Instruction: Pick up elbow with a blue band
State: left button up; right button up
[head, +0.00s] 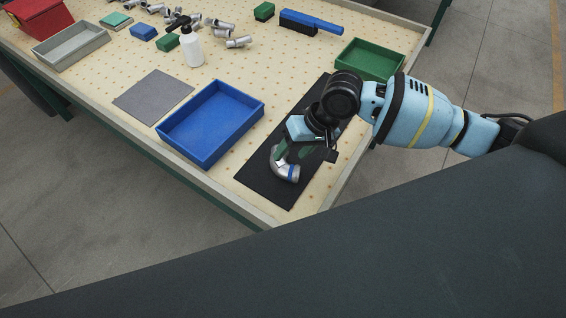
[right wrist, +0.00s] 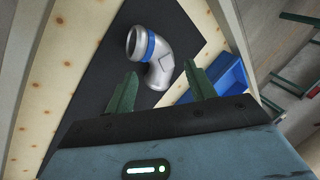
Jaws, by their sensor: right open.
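A silver pipe elbow with a blue band (head: 286,170) lies on a black mat (head: 268,190) near the front corner of the table. In the right wrist view the elbow (right wrist: 158,65) lies just beyond the fingertips, its banded open end toward the upper left. My right gripper (head: 296,155) is above the elbow. In the right wrist view its green fingers (right wrist: 158,82) are apart, with nothing between them but part of the elbow's lower end in line with the gap. My left gripper is out of view.
A blue tray (head: 172,130) stands left of the mat, and a green tray (head: 345,62) behind it. A grey mat (head: 152,96) lies farther left. A white bottle (head: 193,50) and several other elbows (head: 238,42) are toward the back. The table's edge is close to the black mat.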

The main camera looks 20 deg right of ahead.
aim_at(284, 160)
jog(key=x, duration=0.5)
jog(key=shift+w+d, duration=0.1)
jog(key=shift+w, duration=0.15)
grip_shut()
jog(key=shift+r, duration=1.85)
jog(key=s+d+r, duration=0.1)
jog(key=s+d, duration=0.8)
jog(key=s, duration=0.4)
